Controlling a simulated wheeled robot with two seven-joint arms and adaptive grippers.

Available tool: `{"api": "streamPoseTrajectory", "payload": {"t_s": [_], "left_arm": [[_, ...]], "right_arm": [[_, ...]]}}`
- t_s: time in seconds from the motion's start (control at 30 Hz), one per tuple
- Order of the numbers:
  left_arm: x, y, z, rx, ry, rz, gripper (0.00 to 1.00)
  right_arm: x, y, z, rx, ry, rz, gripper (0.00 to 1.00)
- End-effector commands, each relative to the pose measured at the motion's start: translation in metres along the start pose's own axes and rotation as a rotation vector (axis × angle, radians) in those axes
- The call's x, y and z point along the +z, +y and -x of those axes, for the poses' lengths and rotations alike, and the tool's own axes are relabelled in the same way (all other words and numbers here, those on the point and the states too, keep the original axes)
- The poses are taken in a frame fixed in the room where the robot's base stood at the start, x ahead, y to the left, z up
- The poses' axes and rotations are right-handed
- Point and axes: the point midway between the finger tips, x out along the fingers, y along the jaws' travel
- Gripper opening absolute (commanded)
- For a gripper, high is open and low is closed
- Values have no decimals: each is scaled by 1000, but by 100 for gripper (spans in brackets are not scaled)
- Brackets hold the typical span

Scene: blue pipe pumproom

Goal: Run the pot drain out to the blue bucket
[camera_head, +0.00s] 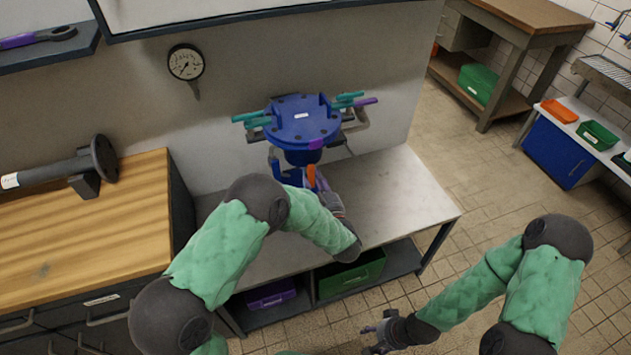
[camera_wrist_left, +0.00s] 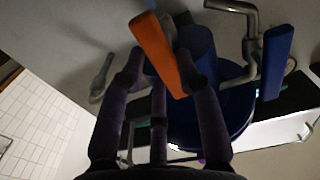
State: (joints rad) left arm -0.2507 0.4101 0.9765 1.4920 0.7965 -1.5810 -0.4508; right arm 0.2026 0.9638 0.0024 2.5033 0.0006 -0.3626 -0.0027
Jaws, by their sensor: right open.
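The blue pot (camera_head: 303,122) with a bolted round lid stands against the wall above the grey bench. An orange lever (camera_head: 311,176) sits below it, and it shows large in the left wrist view (camera_wrist_left: 160,55). My left gripper (camera_head: 323,188) is at this lever, its dark fingers (camera_wrist_left: 163,75) on both sides of it in the wrist view. Whether they press on the lever is unclear. My left arm hides part of the pot's underside. My right gripper (camera_head: 377,338) is open and empty, low in front of the bench. I make out no blue bucket.
Teal and purple handles (camera_head: 345,101) stick out around the pot lid. A purple bin (camera_head: 270,293) and a green bin (camera_head: 352,275) sit on the bench's lower shelf. A wooden cabinet (camera_head: 85,225) stands left. Tiled floor (camera_head: 465,190) is free to the right.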

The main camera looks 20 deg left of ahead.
Motion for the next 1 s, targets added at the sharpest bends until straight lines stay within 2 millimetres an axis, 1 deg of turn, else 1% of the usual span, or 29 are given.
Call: {"api": "streamPoseTrajectory", "payload": {"t_s": [0.03, 0.07, 0.1, 0.4, 0.53, 0.67, 0.9, 1.0], "left_arm": [[2, 0, 1, 0, -4, 0, 45], [2, 0, 1, 0, -4, 0, 53], [2, 0, 1, 0, -3, 0, 57], [0, 0, 1, 0, -1, 0, 57], [0, 1, 8, 2, -1, -1, 57], [0, 1, 26, 4, -1, 0, 57], [0, 1, 75, 5, 0, -1, 57], [1, 1, 92, 5, -1, -1, 57]], "right_arm": [[0, 0, 0, 0, 0, 0, 57], [0, 0, 0, 0, 0, 0, 57], [0, 0, 0, 0, 0, 0, 57], [0, 0, 0, 0, 0, 0, 57], [0, 0, 0, 0, 0, 0, 57], [0, 0, 0, 0, 0, 0, 57], [0, 0, 0, 0, 0, 0, 57], [0, 0, 0, 0, 0, 0, 57]]}}
